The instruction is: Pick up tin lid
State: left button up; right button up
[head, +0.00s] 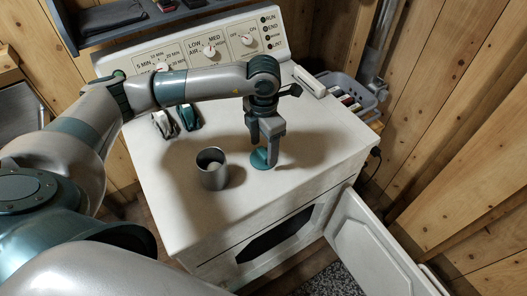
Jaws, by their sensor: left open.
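The tin lid (259,159) looks like a small teal disc on the white top of the appliance (320,150). My left gripper (265,154) points down right at the lid, with its fingers open. One finger hides part of the lid, and I cannot tell whether the fingers touch it. A grey metal tin (211,172) stands upright and open to the left of the lid, with something pale inside. My right gripper is not in view.
Two small dark and white objects (175,122) sit behind the tin. A control panel (205,48) with knobs rises at the back. A grey basket (350,92) stands at the back right. The appliance door (372,250) hangs open at the lower right.

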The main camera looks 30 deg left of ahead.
pick_arm(q)
jog(key=shift+f, duration=0.35)
jog(key=c, duration=1.1)
jog(key=shift+r, duration=0.1)
